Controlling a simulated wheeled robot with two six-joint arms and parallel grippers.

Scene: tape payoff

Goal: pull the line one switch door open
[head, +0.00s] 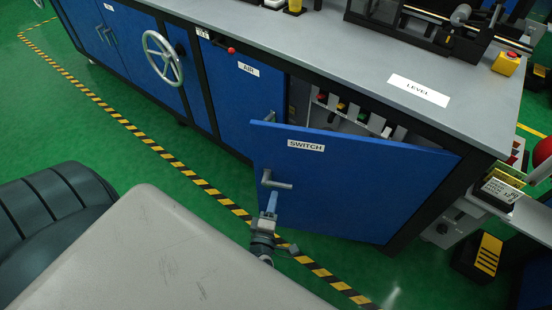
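The blue switch door (345,180), labelled SWITCH, stands partly open. Its left edge is swung out from the cabinet and its right edge is at the frame. Its grey bar handle (279,184) is near the left edge.
Behind the door the opening shows switches with coloured buttons (341,107). The blue AIR door (235,95) beside it is shut, and a handwheel (162,58) sticks out farther left. Green floor with a striped tape line (170,158) runs along the front. A black-and-yellow box (484,255) stands at the right.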

